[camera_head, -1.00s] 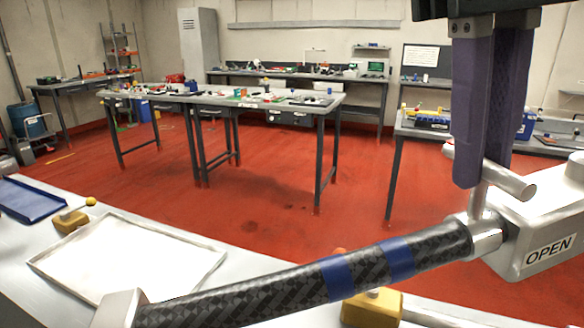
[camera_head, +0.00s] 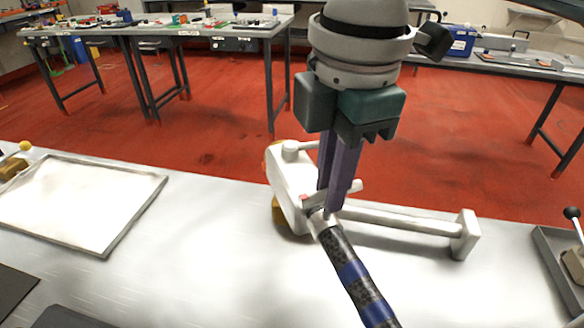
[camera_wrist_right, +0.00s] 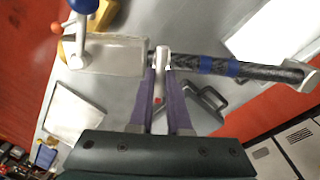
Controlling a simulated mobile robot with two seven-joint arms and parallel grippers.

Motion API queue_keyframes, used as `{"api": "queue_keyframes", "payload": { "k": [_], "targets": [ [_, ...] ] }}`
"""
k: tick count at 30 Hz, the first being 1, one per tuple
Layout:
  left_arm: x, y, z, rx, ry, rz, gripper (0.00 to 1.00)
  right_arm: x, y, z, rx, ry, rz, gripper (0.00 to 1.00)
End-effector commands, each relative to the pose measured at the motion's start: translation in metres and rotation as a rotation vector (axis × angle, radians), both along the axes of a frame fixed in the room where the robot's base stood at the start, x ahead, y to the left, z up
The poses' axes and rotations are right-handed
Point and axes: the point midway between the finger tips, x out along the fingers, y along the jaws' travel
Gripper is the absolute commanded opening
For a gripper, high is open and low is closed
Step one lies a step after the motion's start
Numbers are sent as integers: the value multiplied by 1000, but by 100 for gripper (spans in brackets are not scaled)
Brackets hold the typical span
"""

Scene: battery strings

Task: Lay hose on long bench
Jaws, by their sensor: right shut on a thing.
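The hose (camera_head: 352,272) is black and braided with blue bands. In the head view it runs from a pale metal end fitting (camera_head: 321,222) down to the bottom edge, where the rest is cut off. My right gripper (camera_head: 330,205) points down with its purple fingers shut at that fitting end. In the right wrist view the fingers (camera_wrist_right: 161,80) close around the pale fitting, and the hose (camera_wrist_right: 235,68) extends to the right. A long grey metal bench (camera_head: 225,240) lies beneath. My left gripper is not in view.
A pale fixture (camera_head: 292,185) with a long bar (camera_head: 400,220) stands beside the hose end. A white-bottomed tray (camera_head: 85,200) lies on the bench at left, and a dark-rimmed tray (camera_head: 556,260) at right. Red floor (camera_head: 215,130) separates this bench from the back tables (camera_head: 210,33).

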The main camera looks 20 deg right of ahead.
Motion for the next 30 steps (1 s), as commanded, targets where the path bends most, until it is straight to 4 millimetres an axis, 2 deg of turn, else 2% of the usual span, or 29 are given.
{"api": "queue_keyframes", "payload": {
  "k": [9,15,21,30],
  "targets": [
    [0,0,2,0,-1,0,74,-13,-7,-64,-8,38,566,0],
    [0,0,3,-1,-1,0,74,-23,-13,-92,-22,47,831,0],
    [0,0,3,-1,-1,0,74,-29,-17,-105,-32,50,951,0],
    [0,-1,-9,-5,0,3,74,-29,-18,-117,-32,50,967,0]
  ]
}}
